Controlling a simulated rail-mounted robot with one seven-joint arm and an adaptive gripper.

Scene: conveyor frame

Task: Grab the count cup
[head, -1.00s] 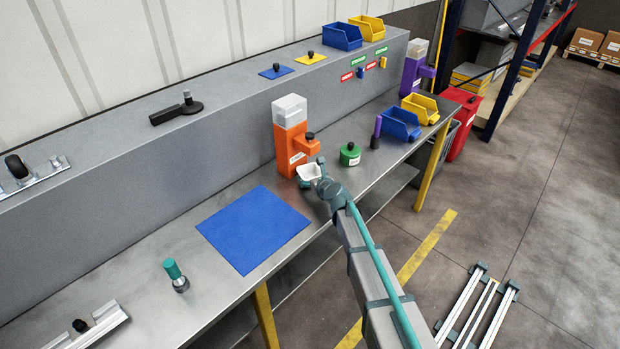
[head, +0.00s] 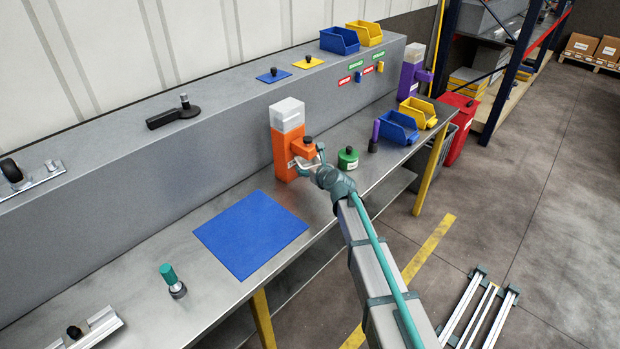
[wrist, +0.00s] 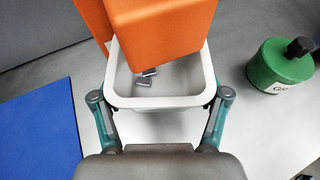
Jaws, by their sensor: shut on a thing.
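The count cup is a white, square, open-topped cup (wrist: 190,83). In the wrist view it sits between the two fingers of my gripper (wrist: 160,105), which is shut on it. The orange dispenser (wrist: 165,35) overhangs the cup's far part and hides it. A few small grey metal pieces (wrist: 146,77) lie inside the cup. In the head view my gripper (head: 308,166) is at the front of the orange dispenser (head: 284,152), below its black-knobbed spout. The cup is mostly hidden there.
A green round container (head: 348,159) stands right of the dispenser, with a purple-handled tool (head: 375,135) and blue bin (head: 398,127) beyond. A blue mat (head: 250,234) lies flat on the left.

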